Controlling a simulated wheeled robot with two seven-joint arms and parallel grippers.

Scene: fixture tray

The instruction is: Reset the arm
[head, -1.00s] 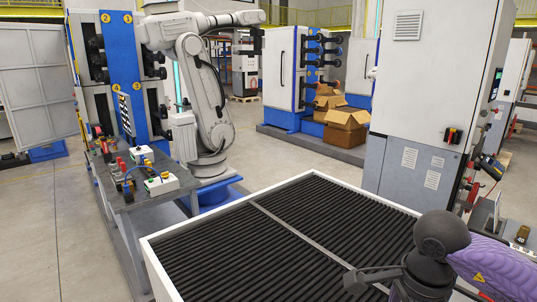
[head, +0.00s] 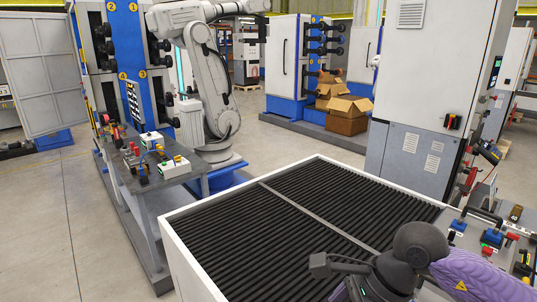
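My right arm, with a purple sleeve and a dark round joint, comes in from the lower right. Its dark gripper (head: 325,274) is over the near right part of the fixture tray (head: 197,264), seen from behind and cut by the bottom edge. I see no object at it, and I cannot tell its finger opening. The tray has white walls, black ribbed rows and a grey divider; its ribbed surface looks empty. My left gripper is not in view. A large white industrial arm (head: 207,85) stands on a blue base behind the tray.
A grey table (head: 165,178) with control boxes stands left of the tray. A tall cabinet (head: 408,110) and a panel with switches (head: 492,238) are on the right. Open cardboard boxes (head: 347,117) stand at the back. Floor at lower left is clear.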

